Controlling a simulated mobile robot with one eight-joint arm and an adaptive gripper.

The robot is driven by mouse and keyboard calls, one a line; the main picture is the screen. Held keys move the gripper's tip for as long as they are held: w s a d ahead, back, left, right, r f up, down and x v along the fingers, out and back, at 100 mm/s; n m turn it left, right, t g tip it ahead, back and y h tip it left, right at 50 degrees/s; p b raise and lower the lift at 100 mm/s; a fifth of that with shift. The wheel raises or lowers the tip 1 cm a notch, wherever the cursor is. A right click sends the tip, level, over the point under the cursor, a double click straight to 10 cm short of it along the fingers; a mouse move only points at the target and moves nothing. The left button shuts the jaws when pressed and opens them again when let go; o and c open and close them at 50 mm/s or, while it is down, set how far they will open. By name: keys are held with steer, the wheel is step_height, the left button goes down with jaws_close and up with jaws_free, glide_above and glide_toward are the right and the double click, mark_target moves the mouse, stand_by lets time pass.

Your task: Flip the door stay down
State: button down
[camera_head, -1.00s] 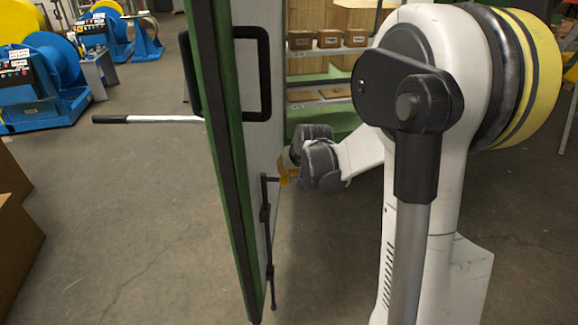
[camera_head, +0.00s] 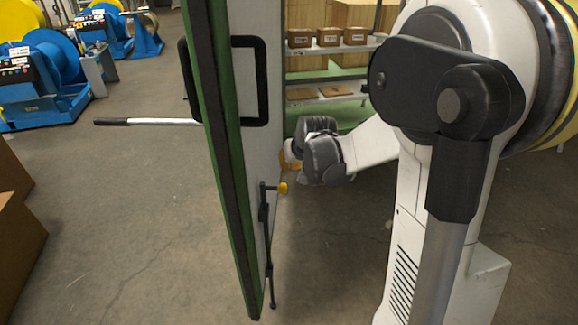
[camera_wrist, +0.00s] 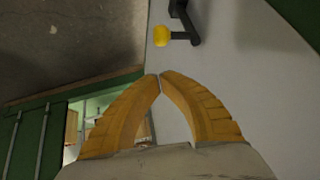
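The door stay (camera_head: 266,232) is a black rod on the pale face of the door (camera_head: 264,148); it hangs down along the door towards the lower edge. A short arm at its top ends in a yellow knob (camera_head: 283,188). In the wrist view the knob (camera_wrist: 161,36) and part of the black stay (camera_wrist: 187,27) show ahead of the fingertips. My gripper (camera_wrist: 160,75) has its orange fingers closed together at the tips, with nothing between them. In the head view my gripper (camera_head: 290,161) is just above the knob and apart from it, partly hidden by its own body.
A black door handle (camera_head: 263,80) sits above the stay. A lever with a black grip (camera_head: 112,122) sticks out left of the door. Shelves with boxes (camera_head: 328,37) stand behind. Brown boxes (camera_head: 15,220) are at the left edge. The floor around the door is clear.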

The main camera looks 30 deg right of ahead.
steer(key=p+v, duration=0.1)
steer(key=v, duration=0.4)
steer(key=shift+s+r+p, duration=0.25)
steer(key=shift+p, duration=0.15)
steer(key=s+a+r+n, duration=0.1)
steer(key=s+a+r, duration=0.1)
steer(key=s+a, duration=0.6)
steer(key=s+a+r+n+y, duration=0.1)
steer(key=s+a+r+n, duration=0.1)
steer(key=s+a, duration=0.7)
steer(key=s+r, duration=0.1)
steer(key=s, duration=0.3)
steer(key=shift+n, duration=0.3)
